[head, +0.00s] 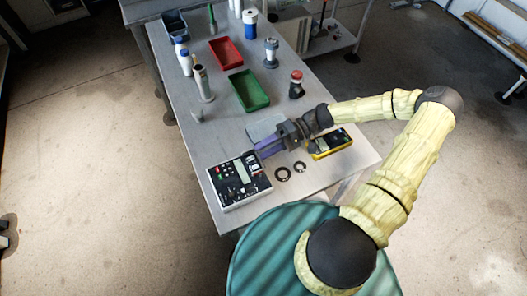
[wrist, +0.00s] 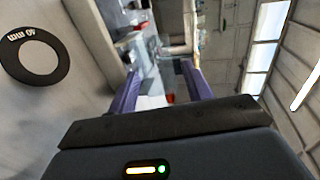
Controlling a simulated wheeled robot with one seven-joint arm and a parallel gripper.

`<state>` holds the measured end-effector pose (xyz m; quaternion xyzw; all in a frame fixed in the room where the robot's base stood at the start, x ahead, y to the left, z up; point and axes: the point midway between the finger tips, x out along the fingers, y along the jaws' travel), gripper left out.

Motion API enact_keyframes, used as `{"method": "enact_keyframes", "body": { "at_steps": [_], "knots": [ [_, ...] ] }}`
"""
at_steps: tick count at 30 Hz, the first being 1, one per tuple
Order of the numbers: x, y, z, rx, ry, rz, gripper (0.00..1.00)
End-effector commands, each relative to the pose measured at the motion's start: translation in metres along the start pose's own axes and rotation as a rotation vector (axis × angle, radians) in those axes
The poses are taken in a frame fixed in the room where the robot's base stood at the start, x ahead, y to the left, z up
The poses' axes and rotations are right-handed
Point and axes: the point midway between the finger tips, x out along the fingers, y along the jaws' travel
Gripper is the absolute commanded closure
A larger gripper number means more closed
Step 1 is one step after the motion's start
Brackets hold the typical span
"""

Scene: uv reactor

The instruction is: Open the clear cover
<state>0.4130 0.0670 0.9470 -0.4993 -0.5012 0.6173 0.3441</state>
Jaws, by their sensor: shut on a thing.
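A white control box (head: 238,180) with a display and several buttons lies at the near left of the table. My gripper (head: 258,151), with purple fingers, reaches in from the right, just above the box's upper right corner. Its fingers also show in the wrist view (wrist: 160,88), a little apart, with a pale patch between them. It is shut on what I take to be the clear cover, whose outline is too faint to make out. A flat grey, see-through-looking panel (head: 262,128) shows just behind the fingers; I cannot tell whether it is part of the cover.
A yellow meter (head: 331,144) lies right of my gripper. Two black rings (head: 283,174) lie near the front edge. Green (head: 249,91) and red (head: 226,52) trays, a red-topped device (head: 296,85) and bottles stand farther back.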

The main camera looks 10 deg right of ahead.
Motion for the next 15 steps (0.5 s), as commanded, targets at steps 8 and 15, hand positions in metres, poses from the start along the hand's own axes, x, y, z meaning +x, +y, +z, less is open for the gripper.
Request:
{"method": "enact_keyframes", "body": {
  "at_steps": [8, 15],
  "knots": [
    [-0.0035, 0.0097, 0.0, 0.0, 0.001, -0.165, 0.73],
    [-0.0048, 0.0093, 0.0007, 0.0, -0.001, -0.22, 0.73]
  ]
}}
